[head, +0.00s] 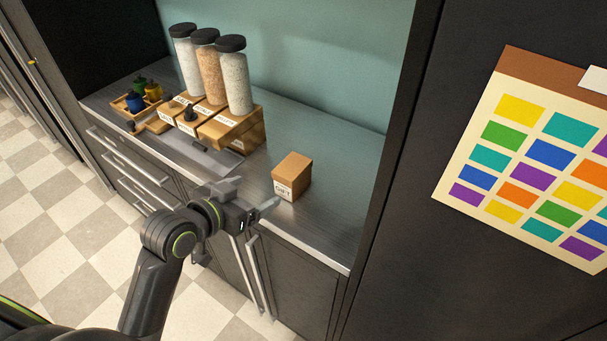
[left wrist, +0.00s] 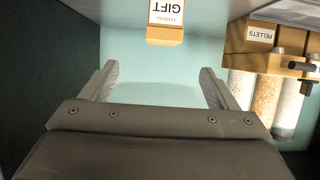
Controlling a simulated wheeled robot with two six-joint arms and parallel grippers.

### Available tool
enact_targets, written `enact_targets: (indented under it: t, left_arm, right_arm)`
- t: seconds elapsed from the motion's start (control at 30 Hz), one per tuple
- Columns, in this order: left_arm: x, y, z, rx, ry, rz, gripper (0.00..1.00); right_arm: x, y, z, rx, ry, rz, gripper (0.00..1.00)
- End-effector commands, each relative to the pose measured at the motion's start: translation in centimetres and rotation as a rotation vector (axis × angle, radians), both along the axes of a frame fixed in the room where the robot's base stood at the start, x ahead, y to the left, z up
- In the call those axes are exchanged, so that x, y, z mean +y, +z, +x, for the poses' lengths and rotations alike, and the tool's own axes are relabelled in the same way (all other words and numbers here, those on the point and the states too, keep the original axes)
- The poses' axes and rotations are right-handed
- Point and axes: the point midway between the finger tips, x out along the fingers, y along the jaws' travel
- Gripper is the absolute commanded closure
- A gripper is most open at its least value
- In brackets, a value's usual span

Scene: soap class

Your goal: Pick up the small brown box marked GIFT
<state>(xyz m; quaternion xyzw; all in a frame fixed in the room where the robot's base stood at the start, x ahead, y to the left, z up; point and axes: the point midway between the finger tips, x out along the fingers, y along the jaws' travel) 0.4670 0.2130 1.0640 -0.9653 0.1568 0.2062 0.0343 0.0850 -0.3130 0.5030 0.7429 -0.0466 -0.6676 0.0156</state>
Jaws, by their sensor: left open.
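The small brown box marked GIFT (head: 292,174) stands on the dark counter, right of the wooden dispenser stand. Its white label faces the counter's front edge. My left gripper (head: 246,193) is open and empty near the counter's front edge, left of the box and apart from it. In the left wrist view the box (left wrist: 165,34) shows upside down at the top, beyond the two spread fingers (left wrist: 159,87) and between their lines. My right gripper is in neither view.
A wooden stand (head: 232,130) with several drawers holds three tall jars (head: 237,80) left of the box. A small tray (head: 133,101) of colored bottles stands farther left. A dark cabinet panel (head: 395,180) bounds the counter on the right. The counter behind the box is clear.

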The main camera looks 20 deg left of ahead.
Motion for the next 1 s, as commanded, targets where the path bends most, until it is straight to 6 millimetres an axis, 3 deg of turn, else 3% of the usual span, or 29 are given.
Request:
enact_targets:
  t: [0.13,0.47,0.8,1.0]
  left_arm:
    - [-0.7,1.0,0.9,-0.029,-0.018,-0.005,0.18]
    - [-2.3,-1.1,5.7,-0.026,-0.016,-0.007,0.18]
    - [-3.8,-3.1,9.9,-0.026,-0.017,-0.005,0.18]
    - [-4.0,-3.6,10.8,-0.026,-0.016,-0.005,0.18]
  right_arm:
    - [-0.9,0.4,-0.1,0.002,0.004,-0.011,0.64]
    - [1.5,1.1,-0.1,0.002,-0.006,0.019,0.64]
    - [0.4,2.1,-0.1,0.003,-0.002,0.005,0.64]
    - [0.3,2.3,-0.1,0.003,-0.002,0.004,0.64]
